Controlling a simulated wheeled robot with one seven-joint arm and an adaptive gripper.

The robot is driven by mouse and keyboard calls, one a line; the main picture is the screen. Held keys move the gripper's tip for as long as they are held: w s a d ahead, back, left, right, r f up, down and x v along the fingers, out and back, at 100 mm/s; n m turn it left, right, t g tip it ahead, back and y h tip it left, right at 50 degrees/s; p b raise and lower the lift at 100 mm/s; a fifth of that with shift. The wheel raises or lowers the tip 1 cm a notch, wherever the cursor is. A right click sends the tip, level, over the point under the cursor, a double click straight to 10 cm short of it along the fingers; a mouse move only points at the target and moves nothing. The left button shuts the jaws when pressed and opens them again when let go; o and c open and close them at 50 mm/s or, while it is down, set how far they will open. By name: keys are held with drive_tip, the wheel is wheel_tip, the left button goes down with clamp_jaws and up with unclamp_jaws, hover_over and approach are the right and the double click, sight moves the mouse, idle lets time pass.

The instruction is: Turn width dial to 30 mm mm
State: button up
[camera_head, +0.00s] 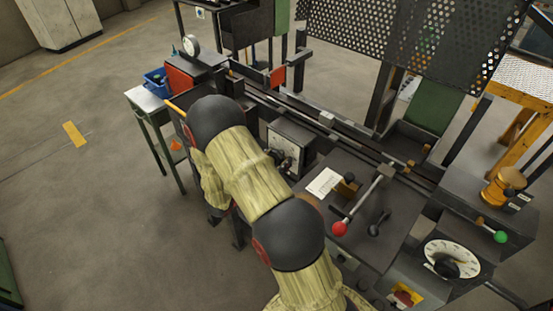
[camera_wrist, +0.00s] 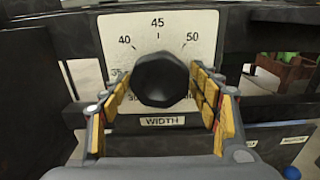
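The width dial (camera_wrist: 160,80) is a black faceted knob on a white plate (camera_wrist: 118,28) marked WIDTH, facing the wrist camera. The numbers 40, 45 and 50 show above it; 35 and 30 at its left are partly hidden by a finger. I cannot make out a pointer on the knob. My gripper (camera_wrist: 162,88) is open, with one yellow-padded finger on each side of the knob and the tips close to its sides. I cannot tell whether they touch it.
A red-knobbed lever (camera_head: 339,228) and a white paper (camera_head: 323,182) are on the bench right of my arm. A larger round dial (camera_head: 451,258) and a green-knobbed lever (camera_head: 500,236) stand farther right. A blue bin (camera_head: 154,81) is at the left.

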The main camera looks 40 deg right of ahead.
drive_tip(key=c, duration=0.9)
